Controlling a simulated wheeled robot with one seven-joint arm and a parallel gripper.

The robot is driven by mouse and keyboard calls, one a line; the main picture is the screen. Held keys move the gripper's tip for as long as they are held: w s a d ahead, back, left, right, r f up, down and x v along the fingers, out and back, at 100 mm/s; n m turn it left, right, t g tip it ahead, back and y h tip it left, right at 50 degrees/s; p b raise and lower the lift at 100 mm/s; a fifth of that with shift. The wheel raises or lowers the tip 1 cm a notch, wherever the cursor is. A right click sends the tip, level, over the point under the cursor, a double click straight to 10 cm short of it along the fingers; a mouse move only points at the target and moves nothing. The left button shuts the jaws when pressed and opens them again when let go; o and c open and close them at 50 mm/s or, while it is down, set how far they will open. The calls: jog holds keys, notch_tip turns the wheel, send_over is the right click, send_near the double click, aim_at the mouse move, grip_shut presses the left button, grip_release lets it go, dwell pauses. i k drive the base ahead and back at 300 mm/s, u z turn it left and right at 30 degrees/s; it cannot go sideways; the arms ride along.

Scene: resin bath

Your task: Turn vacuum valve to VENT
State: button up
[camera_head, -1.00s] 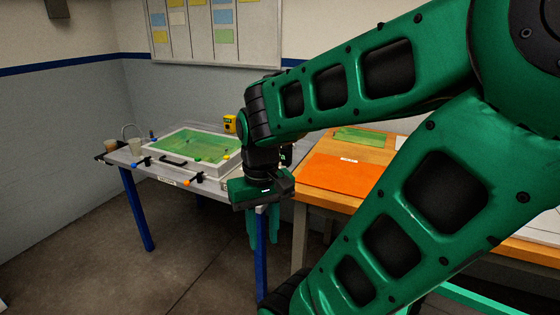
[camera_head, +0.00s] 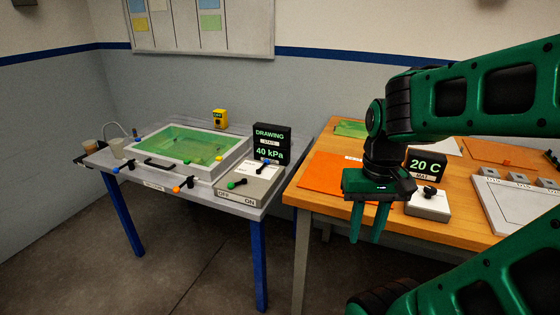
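A grey control box (camera_head: 230,194) at the right of the resin bath table carries a lever with a green knob (camera_head: 231,185) and a lever with a blue knob (camera_head: 267,161). OFF and ON are printed on its front. A black display (camera_head: 271,143) behind it reads DRAWING and 40 kPa. I cannot read any VENT label, so which lever is the vacuum valve is unclear. My gripper (camera_head: 368,238) hangs with its green fingers down, apart and empty, in front of the wooden bench, well right of the control box.
The bath (camera_head: 215,174) holds green sheet under a clear cover, with more levers along its front. A yellow box (camera_head: 220,118) stands behind it. The wooden bench (camera_head: 462,205) at right holds an orange sheet (camera_head: 330,177) and a 20 C display (camera_head: 427,164). Bare floor lies in front.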

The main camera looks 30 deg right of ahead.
aim_at(267, 162)
jog(key=z, duration=0.1)
jog(key=i, duration=1)
jog(key=u, duration=0.1)
